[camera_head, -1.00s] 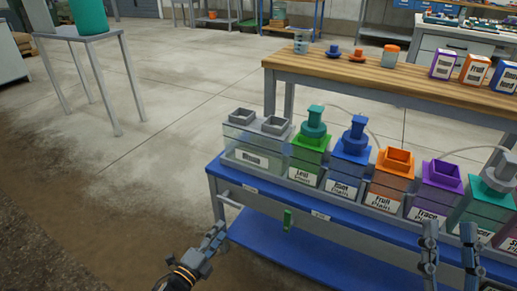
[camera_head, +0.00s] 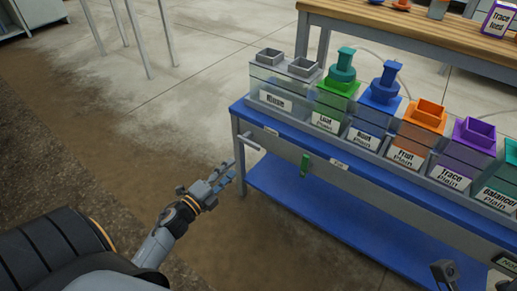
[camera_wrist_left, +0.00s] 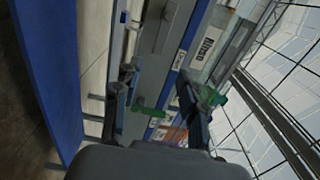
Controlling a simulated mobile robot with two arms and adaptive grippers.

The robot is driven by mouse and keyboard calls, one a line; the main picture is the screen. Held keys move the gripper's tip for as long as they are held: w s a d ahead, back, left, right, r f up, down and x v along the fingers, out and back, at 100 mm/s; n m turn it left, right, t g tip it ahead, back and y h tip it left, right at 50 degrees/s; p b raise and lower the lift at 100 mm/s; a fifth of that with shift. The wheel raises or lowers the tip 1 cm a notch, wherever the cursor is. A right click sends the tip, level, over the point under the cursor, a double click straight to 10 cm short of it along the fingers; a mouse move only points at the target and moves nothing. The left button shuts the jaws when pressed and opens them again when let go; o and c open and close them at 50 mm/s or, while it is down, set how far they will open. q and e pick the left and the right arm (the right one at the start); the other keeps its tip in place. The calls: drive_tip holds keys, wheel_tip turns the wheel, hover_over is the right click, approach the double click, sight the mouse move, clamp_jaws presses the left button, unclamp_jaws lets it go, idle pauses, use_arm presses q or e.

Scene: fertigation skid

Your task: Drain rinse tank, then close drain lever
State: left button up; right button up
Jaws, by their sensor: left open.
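The clear rinse tank (camera_head: 264,82), with two grey square openings and a "Rinse" label, stands at the left end of the blue bench top. The small green lever (camera_head: 305,165) hangs upright on the bench's front side. My left gripper (camera_head: 226,178) is open and empty, in front of the bench's left end and left of the lever, apart from it. In the left wrist view a green bar (camera_wrist_left: 148,111), likely the lever, shows between the spread fingers, beyond them. The rinse label (camera_wrist_left: 208,40) is above. Only dark tips at the lower right, likely my right gripper (camera_head: 468,274), show.
A short pale pipe (camera_head: 249,142) sticks out at the bench's left end, close to my left gripper. Several labelled coloured tanks (camera_head: 415,128) line the bench. A blue lower shelf (camera_head: 320,220) is below. The floor (camera_head: 130,140) left of the bench is clear.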

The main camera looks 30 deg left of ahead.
sight(254, 147)
use_arm(q)
drive_tip(key=w+b, duration=0.1)
drive_tip(key=w, duration=0.7)
drive_tip(key=w+b, duration=0.1)
drive_tip(key=w, duration=0.3)
drive_tip(key=shift+d+b, duration=0.35)
drive_tip(key=shift+d, duration=0.05)
drive_tip(key=shift+w, duration=0.7)
drive_tip(key=shift+d, duration=0.1)
drive_tip(key=shift+c, duration=0.6)
clamp_jaws()
